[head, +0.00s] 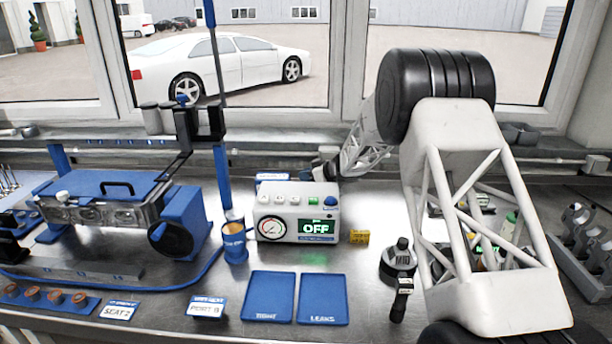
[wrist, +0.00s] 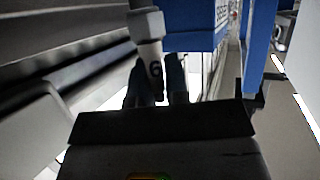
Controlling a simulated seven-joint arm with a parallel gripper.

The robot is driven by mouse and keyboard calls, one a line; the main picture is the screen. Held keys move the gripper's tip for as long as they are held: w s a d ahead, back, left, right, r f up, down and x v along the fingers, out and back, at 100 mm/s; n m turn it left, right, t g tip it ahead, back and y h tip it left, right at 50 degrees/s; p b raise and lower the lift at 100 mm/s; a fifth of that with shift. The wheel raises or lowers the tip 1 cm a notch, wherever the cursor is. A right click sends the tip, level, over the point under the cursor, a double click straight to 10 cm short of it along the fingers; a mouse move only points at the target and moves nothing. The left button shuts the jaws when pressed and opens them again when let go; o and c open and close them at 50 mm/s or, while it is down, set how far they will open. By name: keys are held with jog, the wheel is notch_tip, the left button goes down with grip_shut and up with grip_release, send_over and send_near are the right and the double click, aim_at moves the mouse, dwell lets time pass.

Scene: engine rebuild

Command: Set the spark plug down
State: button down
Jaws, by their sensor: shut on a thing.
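The spark plug (wrist: 151,58) is white with a metal hex part and a dark "6". My gripper (wrist: 156,88) is shut on its white end in the wrist view, between two dark fingers. The metal end points away from the gripper, toward the top of the picture. In the head view my gripper (head: 322,170) reaches in from the right, behind the grey tester box. The plug is too small there to make out clearly. I cannot tell whether it touches a surface.
The grey tester box (head: 262,205) with a gauge and a green "OFF" display stands in front of my gripper. A blue label stand (head: 272,177) is just left of it. Two blue mats (head: 268,295) lie in front. An engine block (head: 100,210) stands left; a window is behind.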

jog(key=c, duration=1.1)
grip_release()
jog(key=shift+r, duration=0.15)
jog(key=v, duration=1.2)
jog(key=shift+s, duration=0.1)
